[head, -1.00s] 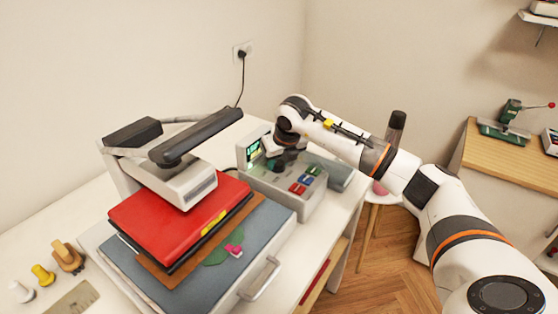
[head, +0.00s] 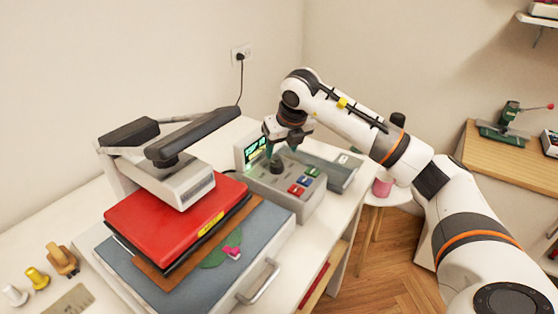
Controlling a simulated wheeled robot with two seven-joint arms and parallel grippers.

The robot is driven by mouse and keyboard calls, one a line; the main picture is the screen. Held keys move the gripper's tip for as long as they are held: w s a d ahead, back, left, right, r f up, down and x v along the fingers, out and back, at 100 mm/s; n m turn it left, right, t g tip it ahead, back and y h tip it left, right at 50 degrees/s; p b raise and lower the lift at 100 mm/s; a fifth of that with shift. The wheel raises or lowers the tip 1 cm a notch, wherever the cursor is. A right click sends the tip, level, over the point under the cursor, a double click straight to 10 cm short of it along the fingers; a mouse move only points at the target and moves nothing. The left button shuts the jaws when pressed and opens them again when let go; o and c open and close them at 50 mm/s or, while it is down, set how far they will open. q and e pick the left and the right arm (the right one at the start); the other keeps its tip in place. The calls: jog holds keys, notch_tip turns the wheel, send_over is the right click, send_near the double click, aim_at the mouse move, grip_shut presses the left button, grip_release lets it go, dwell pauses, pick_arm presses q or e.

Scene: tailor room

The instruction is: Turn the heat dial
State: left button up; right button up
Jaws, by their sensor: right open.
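A grey control box (head: 307,208) stands on the white table, right of the heat press. It has a lit green screen (head: 256,150) at its back left and several coloured buttons (head: 303,182) on top. A dark dial (head: 276,166) stands up on the box between the screen and the buttons. My right gripper (head: 275,150) is open and points down just above the dial; from this view I cannot tell whether the fingertips touch it. My left gripper is not in view.
The heat press with a red upper plate (head: 165,222) takes up the table left of the box. A silver handle (head: 260,283) juts from its front. A grey case (head: 335,172) lies behind the box. Spools (head: 38,278) stand at the far left.

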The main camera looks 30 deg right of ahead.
jog(key=v, duration=0.5)
jog(key=shift+r+b, duration=0.1)
jog(key=shift+b, duration=0.2)
